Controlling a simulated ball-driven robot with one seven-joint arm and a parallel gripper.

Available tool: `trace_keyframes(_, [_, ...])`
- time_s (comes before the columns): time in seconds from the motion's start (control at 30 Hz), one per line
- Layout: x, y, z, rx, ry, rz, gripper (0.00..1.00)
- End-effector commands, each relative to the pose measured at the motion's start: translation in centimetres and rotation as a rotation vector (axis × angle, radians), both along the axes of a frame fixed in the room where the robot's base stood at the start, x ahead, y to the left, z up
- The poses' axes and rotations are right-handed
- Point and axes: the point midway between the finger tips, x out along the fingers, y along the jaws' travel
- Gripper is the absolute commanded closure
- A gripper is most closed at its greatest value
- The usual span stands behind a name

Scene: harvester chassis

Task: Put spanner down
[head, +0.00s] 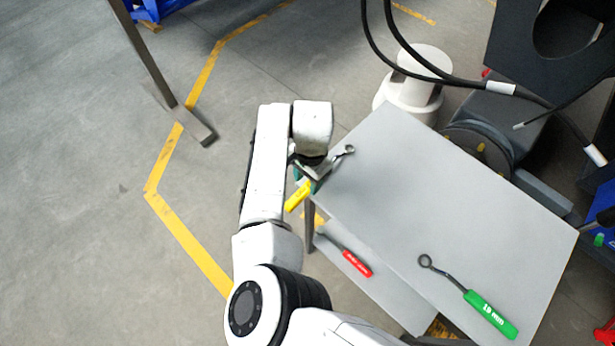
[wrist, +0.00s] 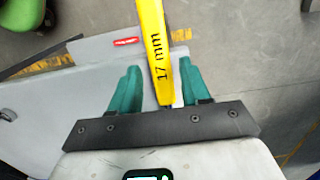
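The spanner with the yellow handle (head: 297,196), marked 17 mm, is at the near left corner of the grey table (head: 430,190). Its metal ring end (head: 348,150) is over the tabletop, and the handle sticks out past the edge. My gripper (head: 310,176) is at that corner. In the wrist view, the yellow handle (wrist: 157,50) passes between the two teal fingers of my gripper (wrist: 158,72). The fingers stand apart, with gaps visible beside the handle. The metal part is mostly hidden behind the gripper there. I cannot tell whether the ring end touches the tabletop.
A green-handled spanner marked 19 mm (head: 490,313) lies on the table's near right part. A red-handled spanner (head: 356,263) lies on a lower shelf (head: 375,290). The middle of the tabletop is clear. Black cables (head: 440,75) hang by dark machinery beyond the table.

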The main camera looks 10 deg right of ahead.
Motion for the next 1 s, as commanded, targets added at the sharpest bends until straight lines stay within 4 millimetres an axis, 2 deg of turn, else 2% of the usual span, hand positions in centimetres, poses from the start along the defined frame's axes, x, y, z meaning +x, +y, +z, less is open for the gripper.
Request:
trace_keyframes(0.27, [0.0,0.0,0.0,0.0,0.0,0.0,0.46])
trace_keyframes(0.43, [0.1,0.0,1.0,0.0,-0.001,-0.001,0.46])
trace_keyframes(0.57, [0.2,-0.1,3.1,0.0,-0.004,-0.001,0.46])
trace_keyframes(0.8, [0.4,-0.4,8.0,0.0,-0.003,-0.001,0.46])
trace_keyframes(1.0, [0.5,-0.6,11.0,0.0,-0.002,0.0,0.46])
